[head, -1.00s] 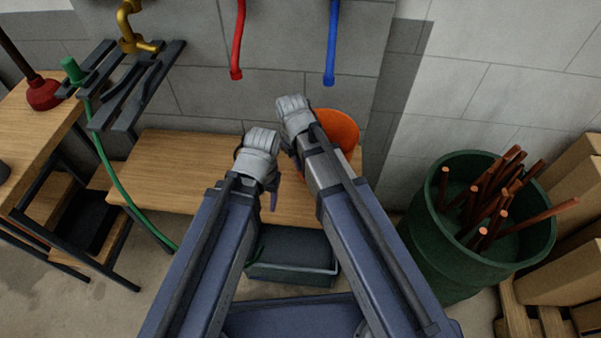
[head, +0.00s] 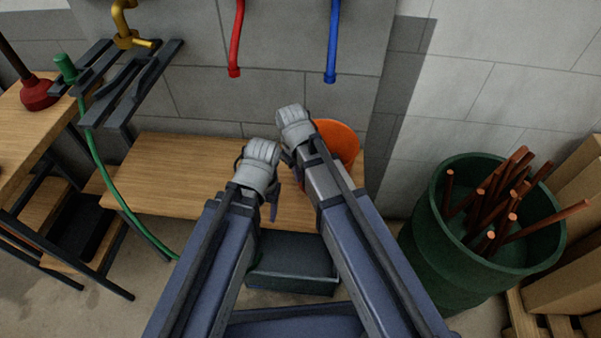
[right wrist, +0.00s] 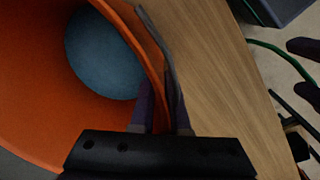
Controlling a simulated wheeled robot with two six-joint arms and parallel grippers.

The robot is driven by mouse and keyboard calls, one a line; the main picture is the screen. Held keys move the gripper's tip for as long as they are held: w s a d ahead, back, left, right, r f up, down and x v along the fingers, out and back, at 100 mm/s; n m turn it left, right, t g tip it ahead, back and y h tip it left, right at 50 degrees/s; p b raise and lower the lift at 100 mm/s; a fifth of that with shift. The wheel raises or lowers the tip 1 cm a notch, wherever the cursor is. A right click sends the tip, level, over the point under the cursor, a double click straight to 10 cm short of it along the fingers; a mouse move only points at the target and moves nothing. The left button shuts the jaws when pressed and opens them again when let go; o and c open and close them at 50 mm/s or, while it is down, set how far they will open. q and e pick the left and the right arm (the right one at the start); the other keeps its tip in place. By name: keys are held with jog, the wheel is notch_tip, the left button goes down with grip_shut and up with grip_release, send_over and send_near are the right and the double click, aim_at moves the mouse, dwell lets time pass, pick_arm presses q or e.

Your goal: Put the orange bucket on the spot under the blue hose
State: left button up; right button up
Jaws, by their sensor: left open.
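The orange bucket (head: 340,140) is at the right end of the wooden bench (head: 180,165), partly hidden behind my right arm. In the head view it lies below the open end of the blue hose (head: 332,45). In the right wrist view its rim (right wrist: 135,40) runs between the fingers of my right gripper (right wrist: 164,108), which is shut on it; a rounded blue-grey area shows inside. I cannot tell whether the bucket touches the bench. No marked spot is visible. My left gripper (head: 273,200) is open and empty over the bench, left of the bucket.
A red hose (head: 237,40) hangs left of the blue one. A green barrel of copper pipes (head: 480,230) stands right, beside cardboard boxes (head: 570,260). A dark bin (head: 290,270) is below the bench. A green hose (head: 115,195) hangs left. The bench's left part is clear.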

jog(key=shift+o, duration=1.3)
jog(key=shift+r, duration=0.15)
notch_tip(320, 180, up, 12)
jog(key=a+p, duration=0.1)
jog(key=p, duration=1.1)
jog(key=shift+s, duration=0.35)
